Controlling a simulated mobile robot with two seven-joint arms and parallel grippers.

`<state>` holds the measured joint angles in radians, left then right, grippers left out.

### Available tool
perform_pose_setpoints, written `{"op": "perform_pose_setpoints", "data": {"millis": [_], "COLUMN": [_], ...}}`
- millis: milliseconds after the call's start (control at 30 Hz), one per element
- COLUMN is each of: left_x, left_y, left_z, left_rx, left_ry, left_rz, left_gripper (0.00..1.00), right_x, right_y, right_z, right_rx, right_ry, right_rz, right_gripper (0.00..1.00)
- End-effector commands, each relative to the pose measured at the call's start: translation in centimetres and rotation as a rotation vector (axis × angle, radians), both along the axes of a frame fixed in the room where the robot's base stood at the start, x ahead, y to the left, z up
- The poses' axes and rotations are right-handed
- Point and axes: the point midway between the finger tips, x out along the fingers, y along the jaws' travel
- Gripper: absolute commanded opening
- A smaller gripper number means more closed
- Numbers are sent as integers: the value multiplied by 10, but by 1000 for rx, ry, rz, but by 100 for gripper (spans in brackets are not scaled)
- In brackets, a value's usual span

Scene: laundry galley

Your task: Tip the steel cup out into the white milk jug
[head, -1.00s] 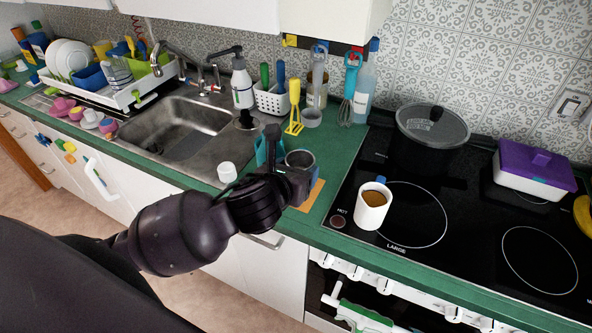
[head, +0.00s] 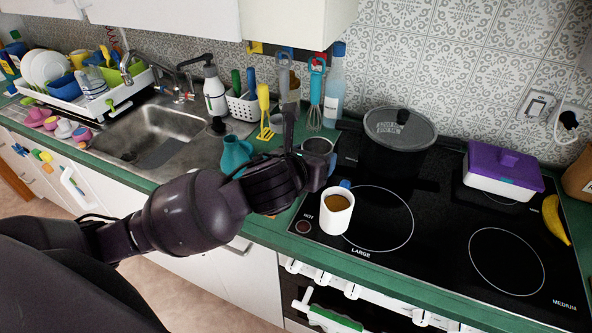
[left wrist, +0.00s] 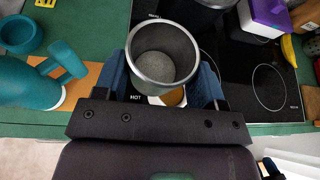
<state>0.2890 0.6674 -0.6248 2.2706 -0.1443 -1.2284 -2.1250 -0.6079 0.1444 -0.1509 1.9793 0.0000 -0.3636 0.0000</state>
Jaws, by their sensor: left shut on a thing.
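My left gripper (head: 308,168) is shut on the steel cup (head: 318,146), which is about upright, with its open top facing up. In the left wrist view the steel cup (left wrist: 163,42) sits between the blue finger pads, and a grey speckled surface shows inside it. The white jug (head: 335,217), with brown contents and a blue part at its back, stands on the hob's front left. The steel cup is up and behind it in the head view, apart from it as far as I can tell. The white jug (left wrist: 157,99) is partly hidden by the steel cup in the left wrist view.
A teal jug (head: 236,153) stands on the green counter left of the gripper. A lidded dark pot (head: 395,150) and a purple-lidded box (head: 502,168) stand on the hob. A whisk (head: 316,100) and other utensils are behind. The hob's front right ring is clear.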

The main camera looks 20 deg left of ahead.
Motion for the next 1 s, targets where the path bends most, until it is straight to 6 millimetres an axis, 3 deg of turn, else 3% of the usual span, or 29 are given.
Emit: {"op": "perform_pose_setpoints", "data": {"millis": [100, 300, 500, 600, 700, 1000], "left_x": [8, 12, 3, -6, -15, -20], "left_y": [-31, -87, -130, -132, -120, -100], "left_z": [23, 45, 41, 25, 2, -4], "left_rx": [-6, -9, -16, -23, -32, -53], "left_ry": [-1, 11, 25, 32, 37, 44], "left_rz": [-61, -124, -72, 17, 132, 307], "left_gripper": [24, 24, 25, 25, 25, 24], "right_x": [-3, -4, -7, -9, -11, -12], "right_y": [1, 0, 0, 0, -1, -1], "right_z": [4, 10, 14, 12, 7, 5], "right_rx": [4, 3, 3, 3, 3, 3], "right_ry": [5, 11, 20, 26, 34, 36], "right_rz": [-3, -4, -7, -7, -8, -8], "right_gripper": [60, 60, 60, 60, 60, 60]}}
